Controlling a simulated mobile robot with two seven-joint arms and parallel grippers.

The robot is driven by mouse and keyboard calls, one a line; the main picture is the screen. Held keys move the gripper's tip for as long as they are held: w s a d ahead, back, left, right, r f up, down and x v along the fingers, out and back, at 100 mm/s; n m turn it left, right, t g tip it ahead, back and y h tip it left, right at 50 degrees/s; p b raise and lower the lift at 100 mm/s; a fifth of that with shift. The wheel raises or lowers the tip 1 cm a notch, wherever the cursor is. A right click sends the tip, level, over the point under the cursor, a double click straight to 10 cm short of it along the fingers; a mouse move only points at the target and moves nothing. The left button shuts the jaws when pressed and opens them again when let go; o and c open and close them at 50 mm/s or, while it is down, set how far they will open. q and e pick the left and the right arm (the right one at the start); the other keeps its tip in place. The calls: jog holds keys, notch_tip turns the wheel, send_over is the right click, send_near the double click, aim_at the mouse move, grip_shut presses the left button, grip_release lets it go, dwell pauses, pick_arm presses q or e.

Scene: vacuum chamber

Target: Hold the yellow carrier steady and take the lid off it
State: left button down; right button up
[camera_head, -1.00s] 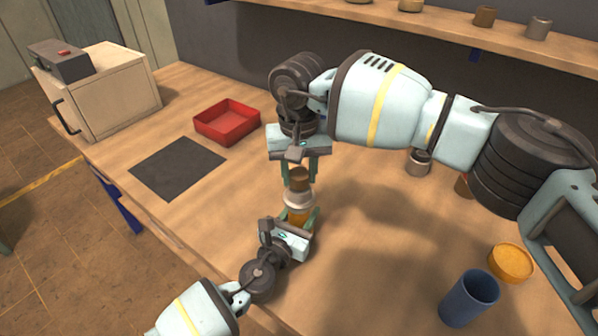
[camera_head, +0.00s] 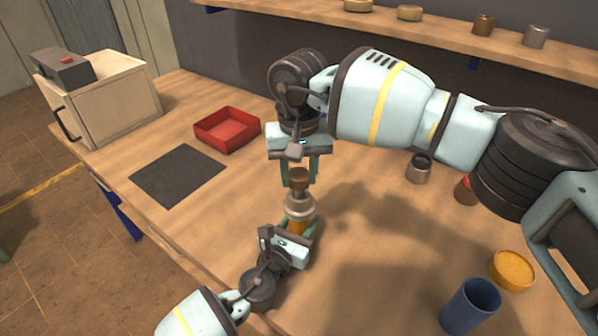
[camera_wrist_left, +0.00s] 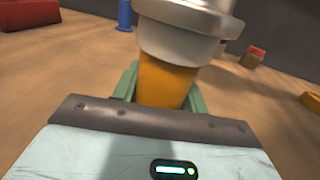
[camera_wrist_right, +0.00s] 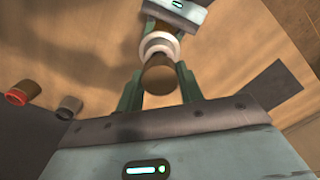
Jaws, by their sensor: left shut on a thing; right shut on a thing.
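The yellow carrier (camera_head: 294,226) is upright above the table, in the middle of the head view. My left gripper (camera_head: 300,222) is shut around its yellow body, which shows large in the left wrist view (camera_wrist_left: 165,82). A pale collar and a silvery metal rim (camera_wrist_left: 190,18) sit above the yellow body. The lid's brown knob (camera_head: 299,178) stands over the grey rim. My right gripper (camera_head: 300,172) comes from above and is shut on this knob, seen between its fingers in the right wrist view (camera_wrist_right: 159,75). I cannot tell whether lid and carrier are apart.
A red tray (camera_head: 227,143) and a black mat (camera_head: 178,175) lie to the left. A yellow dish (camera_head: 512,271) and a blue cup (camera_head: 471,306) stand at the right front. A small grey cup (camera_head: 419,169) is behind. A shelf with small pots runs along the back.

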aim_at(299, 174)
pick_arm(q)
jog(key=shift+f, duration=0.1)
pick_arm(e)
jog(key=shift+r, duration=1.95)
pick_arm(q)
jog(key=c, duration=0.7)
grip_release()
jog(key=v, duration=1)
jog(key=shift+s+a+p, duration=0.1)
jog(key=shift+s+p, duration=0.15)
jog(key=shift+p, duration=0.1)
pick_arm(e)
notch_tip(299, 174, up, 2)
pick_arm(q)
jog(key=shift+v, duration=0.8)
pick_arm(e)
jog(key=shift+f, duration=0.1)
